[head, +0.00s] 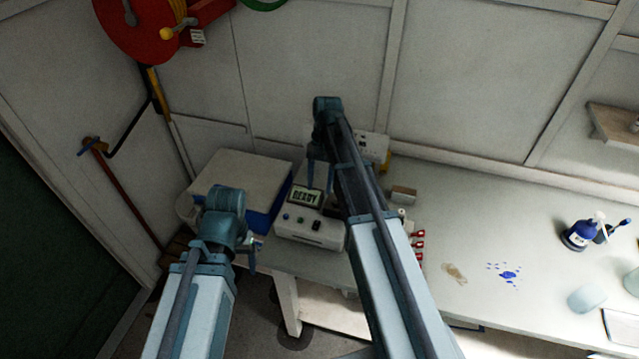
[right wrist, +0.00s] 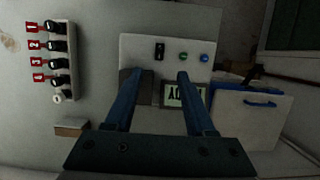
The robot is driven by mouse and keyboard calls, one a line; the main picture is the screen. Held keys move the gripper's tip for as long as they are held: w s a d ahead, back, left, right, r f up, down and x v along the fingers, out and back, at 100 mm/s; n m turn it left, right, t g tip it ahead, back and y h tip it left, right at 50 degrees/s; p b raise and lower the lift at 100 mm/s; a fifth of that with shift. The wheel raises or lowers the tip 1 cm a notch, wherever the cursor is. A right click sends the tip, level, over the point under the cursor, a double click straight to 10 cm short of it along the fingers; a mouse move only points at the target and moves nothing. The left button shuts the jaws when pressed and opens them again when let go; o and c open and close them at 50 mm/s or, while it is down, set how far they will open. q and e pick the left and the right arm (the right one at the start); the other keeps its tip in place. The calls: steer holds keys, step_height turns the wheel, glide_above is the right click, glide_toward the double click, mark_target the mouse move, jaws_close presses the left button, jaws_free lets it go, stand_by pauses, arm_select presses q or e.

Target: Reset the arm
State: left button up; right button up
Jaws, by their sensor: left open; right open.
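My right arm reaches over the bench. Its gripper (head: 318,178) points down above the white control box (head: 305,225), whose display (head: 305,196) reads READY. In the right wrist view the open, empty fingers (right wrist: 162,75) spread in front of that control box (right wrist: 135,48), and a finger and the palm hide part of the display (right wrist: 188,97). A black switch (right wrist: 159,51), a green button (right wrist: 183,57) and a blue button (right wrist: 205,58) show on the box. My left gripper (head: 252,256) is open at the bench's front left, with no object seen in it.
A white box with blue sides (head: 245,175) stands left of the control box. A strip of numbered red-tagged switches (right wrist: 50,60) lies to the other side. A red reel (head: 150,25) hangs on the wall.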

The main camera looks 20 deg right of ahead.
steer(key=s+a+f+n+t+h+b, duration=0.1)
steer(key=s+a+f+n+b, duration=0.4)
steer(key=s, duration=0.4)
steer(key=s+a+f+n+t+h+b, duration=0.1)
steer(key=s+a+f+n+h+b, duration=0.1)
steer(key=s+a+f+n+b, duration=0.3)
steer(key=s+a+f+b, duration=0.2)
steer(key=s+a+f, duration=0.1)
steer(key=s+a, duration=0.1)
steer(key=shift+s+a+f+n+t+b, duration=0.2)
steer(key=shift+s+f+n+t+b, duration=0.1)
steer(key=shift+s+b, duration=0.1)
